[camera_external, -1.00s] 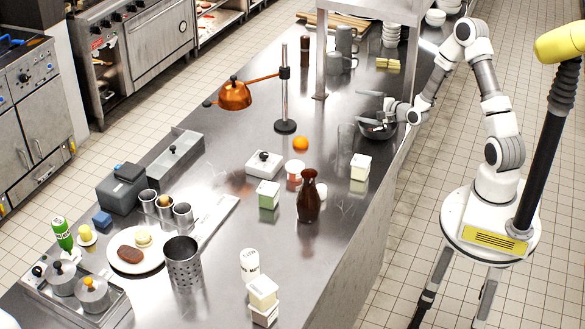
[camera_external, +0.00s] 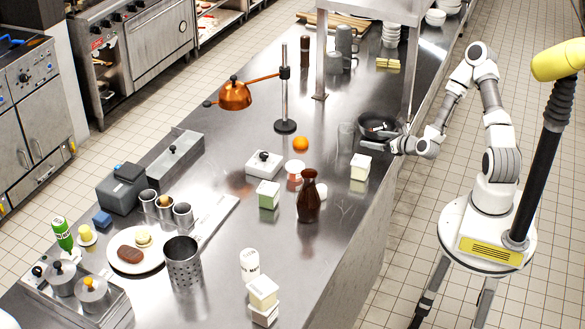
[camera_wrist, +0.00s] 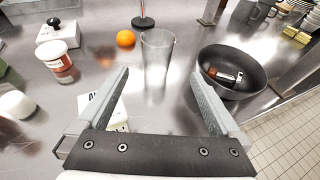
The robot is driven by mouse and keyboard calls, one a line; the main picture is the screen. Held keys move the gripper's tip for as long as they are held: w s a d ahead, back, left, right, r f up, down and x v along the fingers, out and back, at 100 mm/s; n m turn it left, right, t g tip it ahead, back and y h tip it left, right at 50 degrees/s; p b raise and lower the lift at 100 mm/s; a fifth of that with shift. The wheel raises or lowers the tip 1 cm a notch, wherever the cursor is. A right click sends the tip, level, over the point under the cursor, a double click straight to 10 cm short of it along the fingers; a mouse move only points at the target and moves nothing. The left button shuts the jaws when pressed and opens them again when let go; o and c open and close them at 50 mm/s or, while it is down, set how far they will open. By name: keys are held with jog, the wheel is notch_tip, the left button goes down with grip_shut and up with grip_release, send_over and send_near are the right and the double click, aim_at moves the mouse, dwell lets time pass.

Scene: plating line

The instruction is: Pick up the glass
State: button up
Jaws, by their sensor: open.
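A clear, empty-looking glass (camera_wrist: 156,60) stands upright on the steel counter. In the wrist view it is ahead of my gripper (camera_wrist: 160,95), roughly centred between the two fingers and just beyond their tips. The fingers are wide apart with nothing held between them. In the external view the glass (camera_external: 346,134) is faint against the counter, just left of my gripper (camera_external: 379,141), which reaches in low from the counter's right edge. The exact gap to the glass is hard to tell.
A dark pan (camera_wrist: 232,70) holding a small dark and silver item stands right of the glass. An orange (camera_wrist: 126,38) and a red-white cup (camera_wrist: 57,56) are to the left. A white carton (camera_external: 360,166) stands close in front of the gripper. A shelf post (camera_external: 408,90) rises behind.

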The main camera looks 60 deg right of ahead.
aim_at(353, 136)
jog(key=b, duration=0.2)
jog(key=shift+w+d+f+b, duration=0.2)
jog(key=shift+w+f+b, duration=0.15)
jog(key=shift+w+b, duration=0.1)
jog(key=shift+b, duration=0.35)
jog(key=b, duration=0.3)
jog(key=shift+w+f+b, duration=0.2)
jog(key=shift+f+b, duration=0.05)
jog(key=shift+b, duration=0.1)
jog(key=b+x, duration=0.2)
jog(key=x, duration=0.4)
jog(key=shift+w+r, duration=0.1)
jog(key=shift+w, duration=0.25)
jog(key=shift+r+b+x, duration=0.2)
jog(key=shift+x, duration=1.25)
jog(key=shift+r+b+x, duration=0.15)
jog(key=shift+x, duration=1.3)
jog(key=shift+w, duration=0.15)
jog(key=c, duration=1.4)
